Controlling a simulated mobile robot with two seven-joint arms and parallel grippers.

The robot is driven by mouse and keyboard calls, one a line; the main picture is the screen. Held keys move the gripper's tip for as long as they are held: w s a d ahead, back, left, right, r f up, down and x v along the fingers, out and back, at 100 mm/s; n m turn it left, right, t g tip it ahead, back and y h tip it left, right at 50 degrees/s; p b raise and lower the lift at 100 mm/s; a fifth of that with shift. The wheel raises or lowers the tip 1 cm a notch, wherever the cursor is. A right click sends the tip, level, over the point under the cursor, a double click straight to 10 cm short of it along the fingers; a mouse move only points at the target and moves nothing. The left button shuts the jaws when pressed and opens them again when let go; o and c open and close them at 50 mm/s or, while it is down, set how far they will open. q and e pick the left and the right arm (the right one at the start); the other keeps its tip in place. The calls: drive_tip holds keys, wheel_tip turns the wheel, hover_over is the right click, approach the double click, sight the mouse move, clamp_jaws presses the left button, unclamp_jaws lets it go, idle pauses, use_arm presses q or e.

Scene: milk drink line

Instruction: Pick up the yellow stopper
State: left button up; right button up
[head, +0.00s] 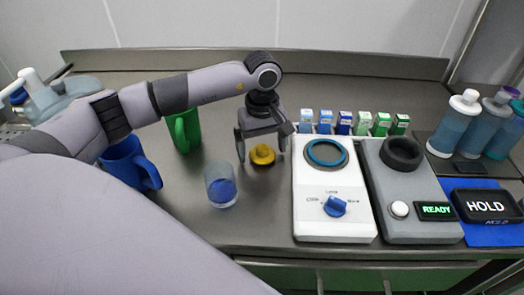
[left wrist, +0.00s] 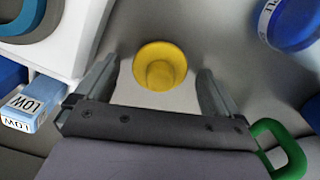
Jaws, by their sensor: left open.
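The yellow stopper (head: 262,155) sits on the steel counter, left of the white machine. My left gripper (head: 262,158) is above it, pointing down, with one finger on each side of the stopper in the head view. In the left wrist view the stopper (left wrist: 160,66) lies beyond and between the two open fingertips (left wrist: 158,75), with visible gaps on both sides. The gripper is open and empty. My right gripper is not in view.
A clear cup with blue contents (head: 221,188) stands front left of the stopper. A green mug (head: 186,132) and a blue mug (head: 128,163) are further left. The white machine (head: 330,215) is close on the right, with several small cartons (head: 345,124) behind it.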

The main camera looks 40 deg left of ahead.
use_arm(q)
drive_tip(key=shift+f, duration=0.25)
drive_tip(key=c, duration=1.3)
drive_tip(key=shift+r, duration=0.15)
